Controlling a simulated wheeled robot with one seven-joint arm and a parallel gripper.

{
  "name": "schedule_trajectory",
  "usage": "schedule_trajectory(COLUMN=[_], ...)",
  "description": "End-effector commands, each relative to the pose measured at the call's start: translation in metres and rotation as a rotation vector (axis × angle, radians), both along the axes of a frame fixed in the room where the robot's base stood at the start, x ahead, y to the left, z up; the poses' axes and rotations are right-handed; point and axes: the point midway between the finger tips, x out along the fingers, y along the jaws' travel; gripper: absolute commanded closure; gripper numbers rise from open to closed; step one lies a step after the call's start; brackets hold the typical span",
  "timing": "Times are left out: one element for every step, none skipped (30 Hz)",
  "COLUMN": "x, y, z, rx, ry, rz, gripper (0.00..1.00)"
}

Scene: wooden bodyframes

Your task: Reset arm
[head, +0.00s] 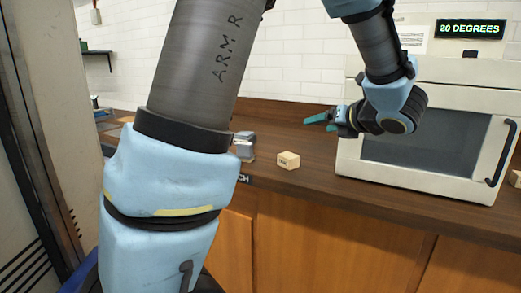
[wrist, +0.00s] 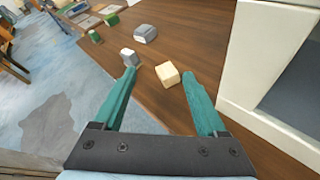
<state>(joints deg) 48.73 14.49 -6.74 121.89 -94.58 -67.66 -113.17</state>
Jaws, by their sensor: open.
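My gripper (head: 320,120) is at the end of my raised arm in the head view, above the wooden counter (head: 310,178) and just left of a white oven-like machine (head: 445,185). In the wrist view my gripper (wrist: 158,78) has its two teal fingers spread apart with nothing held between them. A pale cream block (wrist: 167,74) shows beyond and between the fingertips. It lies on the counter, below my gripper, and it also shows in the head view (head: 288,160). My upper arm hides part of the counter in the head view.
Grey-and-white blocks (wrist: 145,33) lie left of the cream block, and green blocks (wrist: 111,19) lie farther off. The machine's white side (wrist: 245,60) stands close on the right in the wrist view. A sign (head: 470,29) above it reads 20 DEGREES. The counter's front edge is near.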

Motion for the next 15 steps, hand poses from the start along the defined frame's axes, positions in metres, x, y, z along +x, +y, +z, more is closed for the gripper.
schedule_trajectory(x=[0.010, 0.016, 0.024, 0.029, 0.035, 0.042, 0.047, 0.051, 0.056, 0.057, 0.057, 0.056, 0.052, 0.047, 0.039], y=[0.005, 0.006, 0.008, 0.010, 0.011, 0.015, 0.018, 0.022, 0.027, 0.032, 0.038, 0.046, 0.053, 0.061, 0.072], z=[0.000, 0.000, 0.000, -0.001, -0.002, -0.004, -0.006, -0.010, -0.016, -0.021, -0.027, -0.037, -0.045, -0.053, -0.066], rx=[0.052, 0.089, 0.145, 0.193, 0.245, 0.327, 0.396, 0.476, 0.591, 0.684, 0.778, 0.904, 1.001, 1.094, 1.219], ry=[0.017, 0.029, 0.047, 0.061, 0.077, 0.101, 0.121, 0.142, 0.176, 0.201, 0.229, 0.265, 0.293, 0.321, 0.358], rz=[-0.055, -0.096, -0.157, -0.205, -0.259, -0.337, -0.403, -0.475, -0.580, -0.661, -0.745, -0.857, -0.944, -1.031, -1.149], gripper=[0.26, 0.26, 0.26, 0.26, 0.26, 0.26, 0.26, 0.26, 0.26, 0.26, 0.26, 0.26, 0.26, 0.26, 0.26])
